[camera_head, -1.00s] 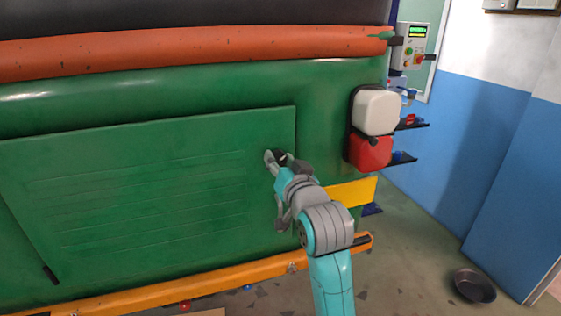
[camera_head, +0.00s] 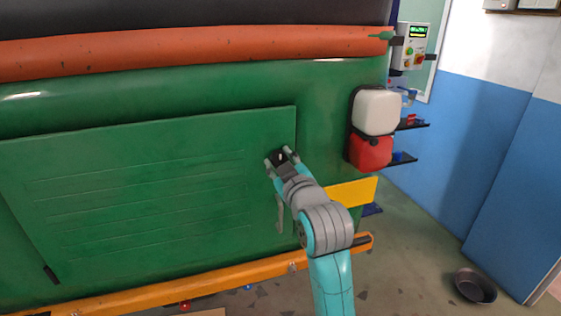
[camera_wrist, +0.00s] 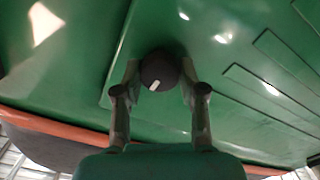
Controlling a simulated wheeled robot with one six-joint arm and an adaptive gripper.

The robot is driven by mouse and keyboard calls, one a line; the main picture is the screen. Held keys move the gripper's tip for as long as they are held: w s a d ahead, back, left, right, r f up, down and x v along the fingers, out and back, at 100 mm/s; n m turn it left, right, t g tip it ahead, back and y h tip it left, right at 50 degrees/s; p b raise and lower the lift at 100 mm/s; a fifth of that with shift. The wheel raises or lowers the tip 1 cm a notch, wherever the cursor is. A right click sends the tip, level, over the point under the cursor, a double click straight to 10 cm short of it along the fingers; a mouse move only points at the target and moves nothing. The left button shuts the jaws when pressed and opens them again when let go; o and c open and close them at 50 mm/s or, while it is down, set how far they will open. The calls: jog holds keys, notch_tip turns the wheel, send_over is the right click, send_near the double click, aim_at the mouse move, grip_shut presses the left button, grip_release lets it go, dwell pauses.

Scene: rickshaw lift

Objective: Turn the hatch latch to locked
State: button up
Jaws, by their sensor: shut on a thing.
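The hatch is a large green panel (camera_head: 150,190) on the side of the green body. It also shows in the wrist view (camera_wrist: 270,75). The latch is a round black knob (camera_wrist: 158,70) with a white mark, near the hatch's upper right edge; the mark points down and slightly left in the wrist view. In the head view the knob (camera_head: 281,157) is partly hidden by my gripper (camera_head: 281,160). In the wrist view my gripper (camera_wrist: 160,82) has its two fingers on either side of the knob, closed on it.
An orange rail (camera_head: 190,288) runs below the hatch. A dark bowl (camera_head: 475,285) lies on the floor at the right.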

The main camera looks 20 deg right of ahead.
jog(key=shift+n, duration=0.6)
jog(key=o, duration=1.1)
jog(key=shift+o, duration=0.2)
jog(key=s, duration=0.7)
jog(key=shift+s, duration=0.25)
